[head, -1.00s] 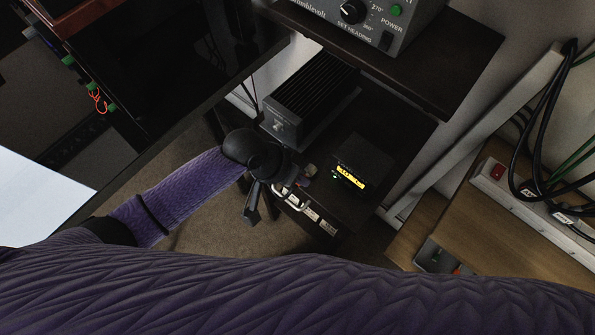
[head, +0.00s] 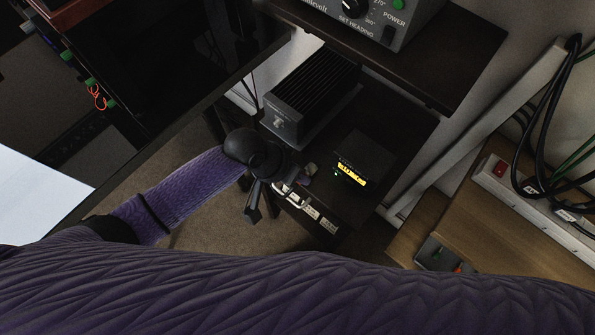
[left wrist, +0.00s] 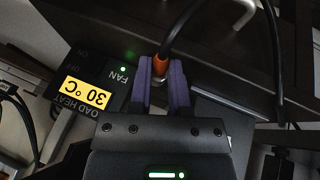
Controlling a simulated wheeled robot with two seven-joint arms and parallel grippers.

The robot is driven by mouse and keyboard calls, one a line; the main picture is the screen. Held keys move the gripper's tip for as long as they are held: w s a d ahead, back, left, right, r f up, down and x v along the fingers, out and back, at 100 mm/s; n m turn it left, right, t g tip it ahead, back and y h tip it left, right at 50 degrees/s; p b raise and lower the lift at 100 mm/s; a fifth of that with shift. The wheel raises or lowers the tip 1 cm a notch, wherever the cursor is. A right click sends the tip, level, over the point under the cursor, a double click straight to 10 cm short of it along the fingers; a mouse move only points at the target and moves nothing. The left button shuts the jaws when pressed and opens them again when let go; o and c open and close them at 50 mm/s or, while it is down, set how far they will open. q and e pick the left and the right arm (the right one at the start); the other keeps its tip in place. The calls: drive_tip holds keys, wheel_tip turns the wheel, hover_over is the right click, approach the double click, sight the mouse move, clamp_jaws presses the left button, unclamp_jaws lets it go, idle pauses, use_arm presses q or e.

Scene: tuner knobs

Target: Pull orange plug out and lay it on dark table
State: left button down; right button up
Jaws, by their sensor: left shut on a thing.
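The orange plug (left wrist: 161,65) shows in the left wrist view between the purple fingers of my left gripper (left wrist: 163,84). The fingers are shut on it, and a black cable (left wrist: 184,28) runs up from it. A metallic part shows just below the orange part; I cannot tell if it is still seated in a socket. In the head view my left gripper (head: 308,177) is beside the small box with the yellow display (head: 350,173), and the plug is hard to make out. A dark glossy tabletop (head: 185,60) lies at upper left. My right gripper is not in view.
A finned black heatsink box (head: 305,95) stands behind the gripper on the dark lower shelf (head: 400,125). An upper shelf (head: 440,75) carries a grey instrument (head: 385,25). A white power strip (head: 540,205) with hanging cables is at right.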

use_arm(q)
drive_tip(key=shift+s+f, duration=0.15)
drive_tip(key=shift+f, duration=0.15)
drive_tip(key=shift+s+a+f, duration=0.15)
drive_tip(key=shift+s+f, duration=0.15)
drive_tip(key=shift+f, duration=0.05)
drive_tip(key=c, duration=0.5)
unclamp_jaws()
drive_tip(key=shift+o, duration=0.3)
drive_tip(key=shift+w+d+r+p, duration=0.2)
drive_tip(key=shift+w+r+p, duration=0.05)
drive_tip(key=shift+r+p, duration=0.5)
drive_tip(key=shift+w+r+p, duration=0.15)
drive_tip(key=shift+r+p, duration=0.75)
drive_tip(key=shift+p, duration=0.05)
drive_tip(key=shift+o, duration=0.3)
